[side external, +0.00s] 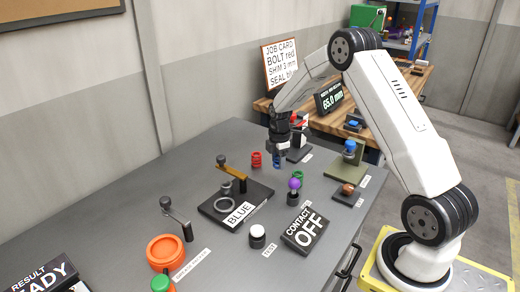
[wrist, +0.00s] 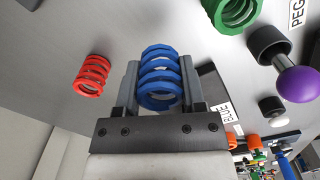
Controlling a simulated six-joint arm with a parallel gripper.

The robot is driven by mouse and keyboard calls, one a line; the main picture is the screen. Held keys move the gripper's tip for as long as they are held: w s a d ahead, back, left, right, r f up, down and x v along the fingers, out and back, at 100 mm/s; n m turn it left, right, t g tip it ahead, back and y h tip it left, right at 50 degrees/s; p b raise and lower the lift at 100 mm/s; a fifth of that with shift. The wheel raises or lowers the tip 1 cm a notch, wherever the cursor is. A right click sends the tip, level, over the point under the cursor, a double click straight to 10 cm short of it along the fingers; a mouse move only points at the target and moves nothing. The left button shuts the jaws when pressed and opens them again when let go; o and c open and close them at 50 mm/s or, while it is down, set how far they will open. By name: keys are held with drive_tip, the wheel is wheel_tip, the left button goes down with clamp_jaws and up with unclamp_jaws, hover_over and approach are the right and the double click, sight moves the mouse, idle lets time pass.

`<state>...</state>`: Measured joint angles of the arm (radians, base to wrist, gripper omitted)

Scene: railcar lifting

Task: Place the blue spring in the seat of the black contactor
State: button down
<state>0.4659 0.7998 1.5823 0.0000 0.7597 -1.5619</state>
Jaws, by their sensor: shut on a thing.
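The blue spring (wrist: 160,75) is between the two jaws of my gripper (wrist: 157,88) in the wrist view. My gripper (side external: 279,150) is shut on it in the side view, where the blue spring (side external: 278,161) hangs below the jaws over the table's far part. A black base (side external: 262,191) with a "BLUE" label, a brass-coloured lever and grey rings stands to the left and nearer the camera; it appears to be the black contactor. The spring is apart from this base. In the wrist view a corner of the base (wrist: 208,82) shows behind the right jaw.
A red spring (side external: 256,159) and a green spring (side external: 297,176) stand either side of my gripper. A purple-knobbed peg (side external: 294,186), a "CONTACT OFF" sign (side external: 305,232) and a white button (side external: 257,234) are nearer. An orange ring dish (side external: 166,252) lies front left. The left table is mostly clear.

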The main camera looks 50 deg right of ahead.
sight(276, 176)
drive_tip(key=shift+w+f, duration=0.1)
drive_tip(key=shift+w+d+f, duration=0.1)
drive_tip(key=shift+w+f, duration=0.1)
drive_tip(key=shift+f, duration=0.1)
drive_tip(key=shift+w+d+f, duration=0.1)
drive_tip(key=shift+w+f, duration=0.05)
drive_tip(key=shift+f, duration=0.7)
drive_tip(key=shift+w+d+f, duration=0.1)
drive_tip(key=shift+w+f, duration=0.05)
drive_tip(key=shift+f, duration=0.65)
drive_tip(key=shift+f, duration=0.15)
drive_tip(key=shift+c, duration=0.9)
unclamp_jaws()
drive_tip(key=shift+a, duration=0.1)
drive_tip(key=shift+r, duration=3.85)
